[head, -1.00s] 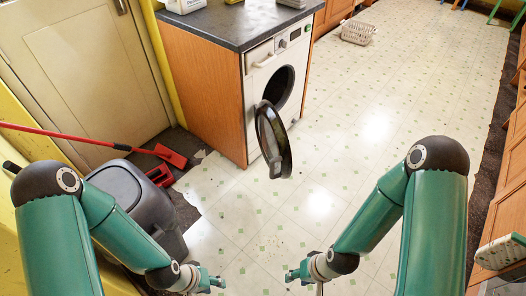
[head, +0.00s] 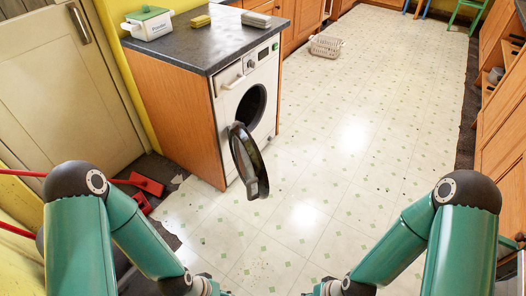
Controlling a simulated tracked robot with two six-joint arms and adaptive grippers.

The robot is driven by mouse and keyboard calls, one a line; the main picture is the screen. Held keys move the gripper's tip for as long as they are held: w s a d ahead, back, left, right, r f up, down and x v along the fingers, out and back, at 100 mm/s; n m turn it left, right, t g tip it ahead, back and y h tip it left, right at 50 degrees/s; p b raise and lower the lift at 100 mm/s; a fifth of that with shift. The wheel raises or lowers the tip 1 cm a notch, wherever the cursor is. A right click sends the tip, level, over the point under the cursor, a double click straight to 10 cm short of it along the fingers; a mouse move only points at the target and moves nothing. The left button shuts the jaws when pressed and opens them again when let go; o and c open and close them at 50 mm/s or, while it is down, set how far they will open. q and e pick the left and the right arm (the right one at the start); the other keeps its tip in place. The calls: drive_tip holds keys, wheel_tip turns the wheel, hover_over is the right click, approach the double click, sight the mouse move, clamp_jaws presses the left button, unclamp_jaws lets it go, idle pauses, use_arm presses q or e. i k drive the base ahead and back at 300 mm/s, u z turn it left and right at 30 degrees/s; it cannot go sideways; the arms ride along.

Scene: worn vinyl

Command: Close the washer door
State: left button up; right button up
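The white washer (head: 262,79) is built into the end of a wooden cabinet under a dark countertop, left of the middle in the head view. Its round dark door (head: 247,161) stands wide open, swung out to the front on its left side. The drum opening (head: 251,105) is uncovered and dark inside. My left gripper (head: 219,291) and my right gripper (head: 312,291) are low at the bottom edge, well in front of the door and apart from it. Their fingertips are largely cut off by the frame, so I cannot tell their opening.
A red broom (head: 146,184) and a red dustpan lie by the cream door (head: 60,85) at left. Wooden cabinets (head: 503,120) line the right side. The tiled floor (head: 340,170) between is clear.

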sight(248, 161)
drive_tip(key=z, duration=0.1)
drive_tip(key=i, duration=1.25)
drive_tip(key=u, duration=0.4)
drive_tip(key=k, duration=0.85)
drive_tip(key=u, duration=0.45)
drive_tip(key=i, duration=0.95)
drive_tip(key=u, duration=0.45)
